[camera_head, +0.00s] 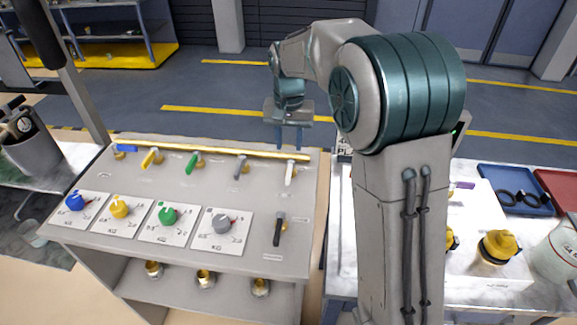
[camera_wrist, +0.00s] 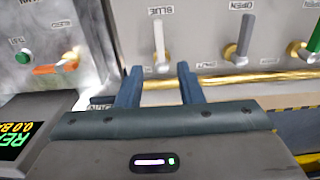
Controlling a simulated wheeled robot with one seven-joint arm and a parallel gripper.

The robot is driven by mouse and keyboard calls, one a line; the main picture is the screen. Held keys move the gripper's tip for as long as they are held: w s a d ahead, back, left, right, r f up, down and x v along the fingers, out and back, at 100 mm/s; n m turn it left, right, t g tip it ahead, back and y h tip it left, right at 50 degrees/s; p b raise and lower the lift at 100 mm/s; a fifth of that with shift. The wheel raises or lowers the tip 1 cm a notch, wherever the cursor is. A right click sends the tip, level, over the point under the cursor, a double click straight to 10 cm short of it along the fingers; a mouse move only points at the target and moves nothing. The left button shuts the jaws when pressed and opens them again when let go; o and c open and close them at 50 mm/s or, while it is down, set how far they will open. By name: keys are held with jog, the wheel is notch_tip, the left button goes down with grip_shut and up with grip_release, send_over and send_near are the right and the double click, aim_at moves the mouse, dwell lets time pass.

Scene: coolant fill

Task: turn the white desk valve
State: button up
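The white desk valve (camera_head: 290,173) has a thin white lever at the right end of the valve row on the sloped grey desk. In the wrist view the white valve (camera_wrist: 159,40) lies ahead of the fingertips, nearly centred across the gap between them. My gripper (camera_head: 289,146) is above the desk's back edge, just behind that lever. In the wrist view my gripper (camera_wrist: 159,69) is open, with two blue fingers apart and nothing between their tips. The lever appears apart from the fingers.
A grey valve (camera_head: 240,167), green valve (camera_head: 193,163) and yellow valve (camera_head: 151,158) stand left of the white one. A brass pipe (camera_head: 220,151) runs along the back edge. Coloured knobs and a black lever (camera_head: 279,230) sit nearer. A bench with trays (camera_head: 515,188) stands right.

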aim_at(289, 171)
notch_tip(289, 171, down, 9)
jog(key=shift+f+p, duration=0.2)
jog(key=shift+p, duration=0.2)
grip_shut()
